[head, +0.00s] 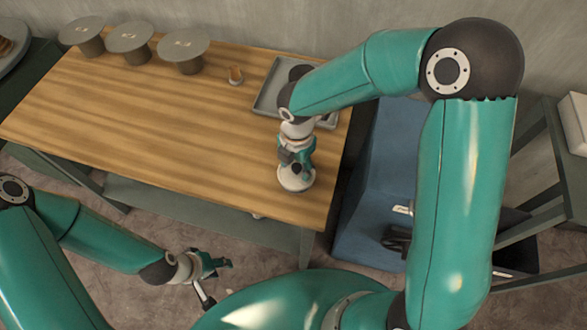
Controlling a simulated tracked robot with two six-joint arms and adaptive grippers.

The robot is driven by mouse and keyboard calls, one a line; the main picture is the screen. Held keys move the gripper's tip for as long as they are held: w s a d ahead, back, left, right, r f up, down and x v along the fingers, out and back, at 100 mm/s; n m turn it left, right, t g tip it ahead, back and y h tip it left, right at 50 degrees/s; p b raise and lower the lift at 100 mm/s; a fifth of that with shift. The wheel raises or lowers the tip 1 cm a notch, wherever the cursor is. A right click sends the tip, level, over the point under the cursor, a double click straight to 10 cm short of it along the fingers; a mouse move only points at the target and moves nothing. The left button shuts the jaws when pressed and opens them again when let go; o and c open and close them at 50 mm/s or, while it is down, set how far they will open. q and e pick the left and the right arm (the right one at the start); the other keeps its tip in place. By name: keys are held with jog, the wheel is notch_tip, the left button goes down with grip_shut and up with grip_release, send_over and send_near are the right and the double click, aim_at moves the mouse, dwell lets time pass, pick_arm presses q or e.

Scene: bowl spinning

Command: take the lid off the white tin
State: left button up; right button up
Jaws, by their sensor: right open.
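The white tin (296,183) stands near the front right corner of the wooden table (190,120). Its round pale top edge shows, but the gripper above covers much of it, so I cannot tell how the lid sits. My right gripper (296,166) points down directly over the tin, open, with its fingers close to the tin's top. Whether they touch it is unclear. My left gripper (217,268) hangs off the table's front side, low and away from the tin. Its fingers are small and seen side-on, so their opening is unclear.
Several grey round-topped stands (183,45) line the back left of the table. A grey tray (264,98) lies behind my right arm. A blue chair-like piece (372,190) stands right of the table. The table's middle is clear.

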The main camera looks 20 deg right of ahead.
jog(key=c, duration=1)
jog(key=shift+c, duration=0.2)
